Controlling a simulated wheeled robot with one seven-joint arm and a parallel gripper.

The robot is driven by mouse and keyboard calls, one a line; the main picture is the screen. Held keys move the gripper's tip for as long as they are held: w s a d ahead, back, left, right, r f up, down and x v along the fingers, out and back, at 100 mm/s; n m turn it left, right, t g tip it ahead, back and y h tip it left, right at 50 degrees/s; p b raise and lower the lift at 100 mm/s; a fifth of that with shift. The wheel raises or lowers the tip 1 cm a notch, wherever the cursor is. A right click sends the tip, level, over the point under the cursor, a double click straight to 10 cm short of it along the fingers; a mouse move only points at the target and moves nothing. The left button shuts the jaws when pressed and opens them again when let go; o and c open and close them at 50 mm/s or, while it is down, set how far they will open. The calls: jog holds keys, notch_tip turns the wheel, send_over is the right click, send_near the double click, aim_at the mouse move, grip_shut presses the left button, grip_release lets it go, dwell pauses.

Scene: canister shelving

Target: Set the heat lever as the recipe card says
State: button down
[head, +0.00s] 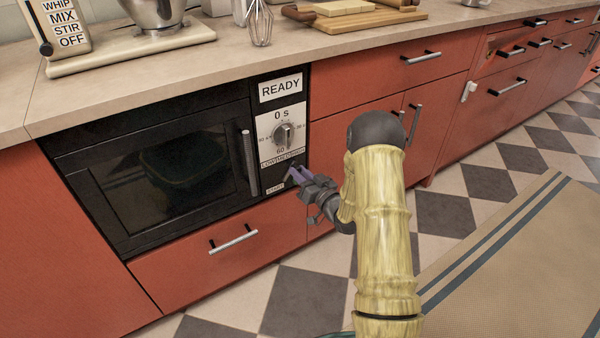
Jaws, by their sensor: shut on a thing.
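The black microwave (90,186) is built into the red cabinets, with its control panel on the right. A strip with small heat labels (270,163) runs below the dial; its words are hard to read. The heat lever (290,165) sits just under that strip, mostly hidden by my fingers, so its exact setting cannot be told. No recipe card can be made out in this view.
A small START label (275,190) is just below left of my fingers. The door handle (249,163) stands out left of the panel.

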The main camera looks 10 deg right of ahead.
jog(key=shift+d+f, duration=0.1)
jog(key=c, duration=1.3)
grip_release()
jog(key=shift+o, duration=0.2)
jog(key=p+v, duration=0.3)
jog(key=v, duration=1.4)
jog(key=shift+s+p, duration=0.2)
jog(key=shift+p, duration=0.15)
